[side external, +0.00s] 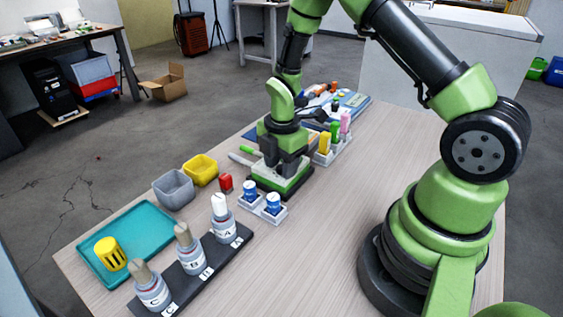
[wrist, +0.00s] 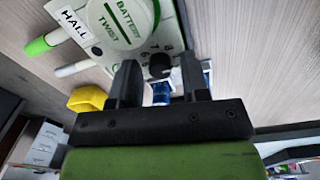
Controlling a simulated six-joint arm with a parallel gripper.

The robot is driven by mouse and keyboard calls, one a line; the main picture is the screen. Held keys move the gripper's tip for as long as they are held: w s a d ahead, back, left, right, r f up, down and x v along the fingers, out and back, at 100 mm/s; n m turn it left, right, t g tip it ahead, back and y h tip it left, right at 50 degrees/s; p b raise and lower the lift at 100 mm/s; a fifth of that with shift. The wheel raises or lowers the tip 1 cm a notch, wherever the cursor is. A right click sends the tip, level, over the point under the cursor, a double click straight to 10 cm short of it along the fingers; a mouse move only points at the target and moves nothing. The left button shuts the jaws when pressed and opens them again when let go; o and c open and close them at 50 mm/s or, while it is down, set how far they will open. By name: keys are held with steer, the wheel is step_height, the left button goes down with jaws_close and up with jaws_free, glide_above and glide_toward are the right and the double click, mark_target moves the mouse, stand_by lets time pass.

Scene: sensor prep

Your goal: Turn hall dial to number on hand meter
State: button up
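The hall unit (wrist: 90,15) is a pale box with a HALL label and a round green-and-white BATTERY TWIST cap (wrist: 125,18). In the side external view it is the green-and-white block (side external: 282,183) under my gripper (side external: 281,172). Its small black dial (wrist: 160,65), ringed by printed numbers, shows in the wrist view. My gripper (wrist: 160,82) has its fingers apart, one on each side of the dial, with gaps between; contact cannot be told. The dial's pointer is unclear. I cannot pick out the hand meter or read a number on it.
Two blue-capped bottles (side external: 262,200) stand close by the hall unit. A dark rack (side external: 200,268) with labelled bottles and a teal tray (side external: 135,238) are in front. Colored items (side external: 335,137) stand behind.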

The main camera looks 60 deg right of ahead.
jaws_close()
steer(key=shift+m, duration=0.4)
steer(key=m, duration=0.5)
steer(key=shift+m, duration=0.3)
steer(key=m, duration=1.3)
steer(key=shift+m, duration=0.3)
steer(key=m, duration=0.6)
steer(key=shift+m, duration=0.3)
